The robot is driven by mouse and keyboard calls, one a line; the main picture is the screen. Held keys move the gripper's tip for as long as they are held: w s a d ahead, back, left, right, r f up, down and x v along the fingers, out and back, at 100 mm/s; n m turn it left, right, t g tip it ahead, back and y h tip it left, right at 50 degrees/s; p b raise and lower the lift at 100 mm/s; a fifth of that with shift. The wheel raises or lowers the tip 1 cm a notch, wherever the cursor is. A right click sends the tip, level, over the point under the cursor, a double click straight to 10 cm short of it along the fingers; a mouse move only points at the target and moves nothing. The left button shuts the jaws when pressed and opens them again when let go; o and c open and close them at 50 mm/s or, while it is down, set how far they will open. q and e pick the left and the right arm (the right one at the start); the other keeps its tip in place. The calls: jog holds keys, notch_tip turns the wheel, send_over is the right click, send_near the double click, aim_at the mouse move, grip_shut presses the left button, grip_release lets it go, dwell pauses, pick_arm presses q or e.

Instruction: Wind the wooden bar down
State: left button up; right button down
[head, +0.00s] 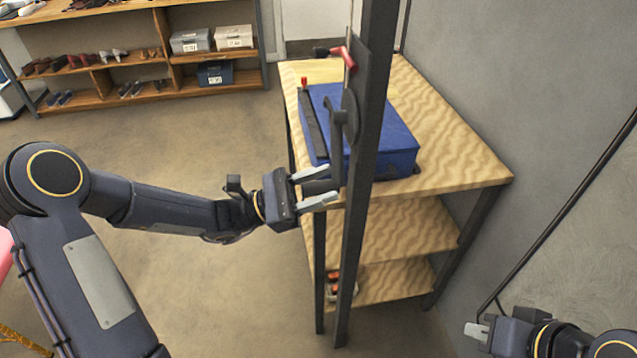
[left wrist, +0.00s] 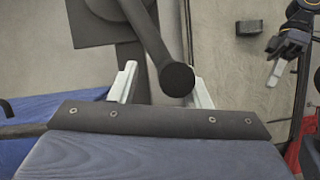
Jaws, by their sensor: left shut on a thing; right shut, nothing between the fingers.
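A dark upright post (head: 362,170) stands in front of the table, with a dark crank (head: 337,150) mounted on its side. My left gripper (head: 318,187) is shut on the crank's handle (head: 320,188), at the lower end of the crank arm. In the left wrist view, the handle's round end (left wrist: 177,80) shows between the two pale fingers. A lever with a red grip (head: 343,56) sits higher on the post. My right gripper (head: 476,330) is shut and empty at the lower right, away from the post. I cannot make out the wooden bar in either view.
A blue case (head: 395,145) lies on the wooden table (head: 460,160) just behind the post. A grey wall (head: 520,70) closes off the right side. A shelf unit (head: 150,70) with shoes and boxes stands at the back left. The floor (head: 190,150) between is clear.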

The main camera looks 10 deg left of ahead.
pick_arm(q)
jog(key=shift+w+a+r, duration=0.15)
jog(key=shift+w+r, duration=0.05)
jog(key=shift+w, duration=0.05)
grip_shut()
jog(key=shift+s+r+n+t+p, duration=0.25)
jog(key=shift+n+t+p, duration=0.15)
jog(key=shift+n+p, duration=0.15)
jog(key=s+r+n+t+p, duration=0.1)
jog(key=n+p, duration=0.1)
jog(key=p, duration=0.1)
jog(key=s+d+r+n+t+y+p, duration=0.1)
jog(key=s+n+p, duration=0.1)
jog(key=n+p, duration=0.1)
jog(key=s+r+n+t+p, duration=0.1)
jog(key=n+p, duration=0.1)
jog(key=shift+s+d+r+t+p, duration=0.1)
jog(key=shift+s+d+t+p, duration=0.2)
jog(key=shift+p, duration=0.1)
jog(key=shift+s+d+r+n+t+y+p, duration=0.1)
jog(key=shift+s+r+n+t+y+p, duration=0.15)
jog(key=shift+n+p, duration=0.3)
jog(key=shift+s+d+n+t+y+p, duration=0.15)
jog(key=shift+n+t+y+p, duration=0.15)
jog(key=shift+n, duration=0.3)
jog(key=shift+a, duration=0.1)
